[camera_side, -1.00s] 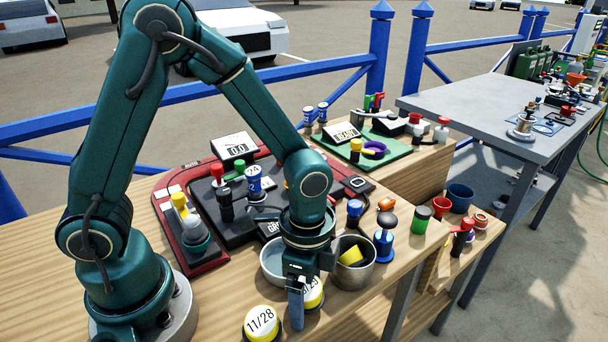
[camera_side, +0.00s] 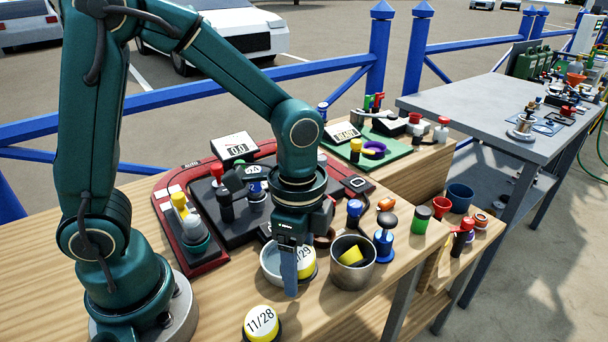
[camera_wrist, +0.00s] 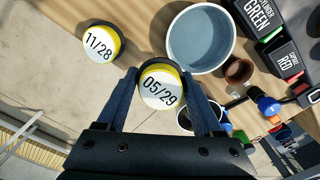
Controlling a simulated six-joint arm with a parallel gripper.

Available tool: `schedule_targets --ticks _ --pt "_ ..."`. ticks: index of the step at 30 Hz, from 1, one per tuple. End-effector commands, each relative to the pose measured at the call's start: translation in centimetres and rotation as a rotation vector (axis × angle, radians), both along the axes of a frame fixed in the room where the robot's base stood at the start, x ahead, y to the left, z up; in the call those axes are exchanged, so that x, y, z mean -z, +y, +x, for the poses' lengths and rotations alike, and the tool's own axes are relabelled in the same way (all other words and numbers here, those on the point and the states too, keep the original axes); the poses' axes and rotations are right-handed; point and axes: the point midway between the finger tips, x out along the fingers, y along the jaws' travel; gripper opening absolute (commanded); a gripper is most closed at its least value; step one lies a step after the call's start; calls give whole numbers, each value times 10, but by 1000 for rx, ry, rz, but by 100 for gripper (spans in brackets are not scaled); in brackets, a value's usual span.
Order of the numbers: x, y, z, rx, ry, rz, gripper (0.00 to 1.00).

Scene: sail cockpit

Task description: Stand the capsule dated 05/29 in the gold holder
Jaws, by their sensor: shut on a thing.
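The capsule dated 05/29 (camera_side: 308,262) is yellow with a white top and black print. My gripper (camera_side: 291,278) is shut on it, with one finger on each side. In the wrist view the capsule (camera_wrist: 162,88) sits between the blue fingers, its date facing the camera. In the side view a finger partly covers it, and it overlaps the rim of a round pale bowl. A small brown cup (camera_wrist: 238,70) stands beside the bowl, partly hidden behind my gripper in the side view; I cannot tell whether it is the gold holder.
Another yellow capsule, dated 11/28 (camera_side: 262,322), stands near the table's front edge. The pale bowl (camera_wrist: 172,42) is close to the held capsule. A metal pot (camera_side: 352,275) with a yellow piece inside stands to the right. Bare wood lies at the front left.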

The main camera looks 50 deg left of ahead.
Motion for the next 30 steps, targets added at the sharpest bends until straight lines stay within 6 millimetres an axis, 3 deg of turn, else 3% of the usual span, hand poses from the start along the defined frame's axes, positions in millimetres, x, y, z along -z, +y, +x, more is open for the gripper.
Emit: schedule_targets --ticks 9,15,20,23,30 --pt "-37 63 -4 -11 -6 0 3" --pt "-52 87 -6 -6 -3 1 3" --pt "-56 94 -6 7 3 -1 3" --pt "-63 96 4 1 -15 3 3" --pt "-91 93 31 -354 -31 0 3"
